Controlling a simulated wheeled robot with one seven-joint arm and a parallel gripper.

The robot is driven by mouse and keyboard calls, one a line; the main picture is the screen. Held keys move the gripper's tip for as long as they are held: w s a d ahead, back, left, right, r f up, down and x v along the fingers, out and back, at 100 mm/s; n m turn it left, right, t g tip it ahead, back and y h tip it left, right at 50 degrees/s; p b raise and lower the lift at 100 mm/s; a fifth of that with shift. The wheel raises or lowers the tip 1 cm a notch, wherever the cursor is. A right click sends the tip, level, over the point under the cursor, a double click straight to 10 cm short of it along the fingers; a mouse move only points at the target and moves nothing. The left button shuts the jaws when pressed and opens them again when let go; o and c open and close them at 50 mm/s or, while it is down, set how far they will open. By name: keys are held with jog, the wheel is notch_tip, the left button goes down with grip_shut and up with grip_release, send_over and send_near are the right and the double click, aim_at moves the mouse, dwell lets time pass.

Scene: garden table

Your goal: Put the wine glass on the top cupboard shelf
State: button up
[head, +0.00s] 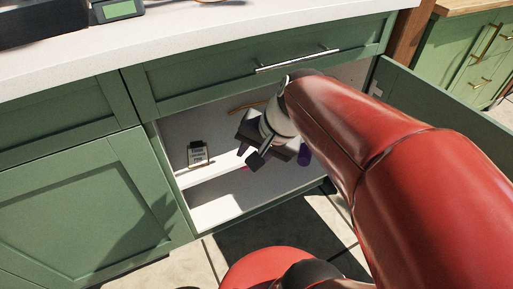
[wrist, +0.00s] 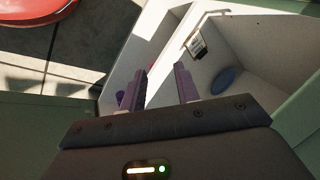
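I cannot make out a wine glass in either view. The green cupboard (head: 60,205) stands open, and its white upper shelf (head: 192,178) shows in the head view left of my gripper. My gripper (head: 272,154) is at the cupboard opening, in front of the shelf, and partly hides the inside. In the wrist view my gripper (wrist: 161,82) has its two purple fingers apart, with only pale cupboard surfaces seen between them. The shelf's pale surface (wrist: 176,48) also shows in the wrist view.
A small labelled item (head: 197,153) stands on the shelf at left, and a blue round item (wrist: 223,80) lies deeper in. The open door (head: 440,110) is at right. The counter (head: 200,45) overhangs above. The lower compartment (head: 215,207) looks mostly clear.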

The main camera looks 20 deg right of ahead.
jog(key=s+r+n+t+h, duration=0.1)
jog(key=s+r+n+h, duration=0.1)
jog(key=s+n, duration=0.3)
jog(key=shift+s+n+h, duration=0.4)
jog(key=shift+n+h, duration=0.1)
jog(key=shift+n, duration=0.6)
jog(key=shift+r, duration=0.1)
jog(key=shift+r, duration=0.1)
